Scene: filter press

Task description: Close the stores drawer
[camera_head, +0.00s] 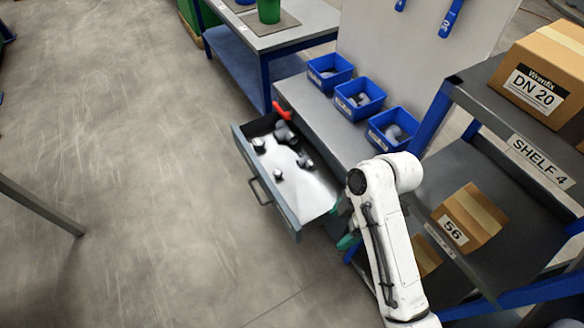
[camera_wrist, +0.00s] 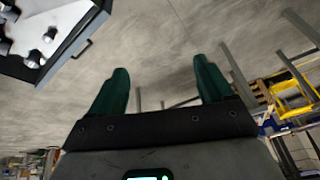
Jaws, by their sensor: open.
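The stores drawer (camera_head: 297,222) is pulled out from under the grey bench, with its front panel and bar handle (camera_head: 258,192) facing the lower left. Several dark and grey fittings and a red-handled part lie in or over it. In the wrist view the drawer (camera_wrist: 66,52) shows at the upper left with its handle. My gripper (camera_wrist: 162,85) is open and empty, its two green fingers apart over bare floor. In the head view my gripper (camera_head: 347,241) is mostly hidden behind my white arm, close to the drawer's right front corner. I cannot tell whether it touches the drawer.
Three blue bins (camera_head: 352,100) stand on the bench. A shelf unit (camera_head: 500,180) with cardboard boxes (camera_head: 468,216) stands close at the right of my arm. A table with a blue lower shelf (camera_head: 240,65) stands behind. The floor (camera_head: 130,200) before the drawer is clear.

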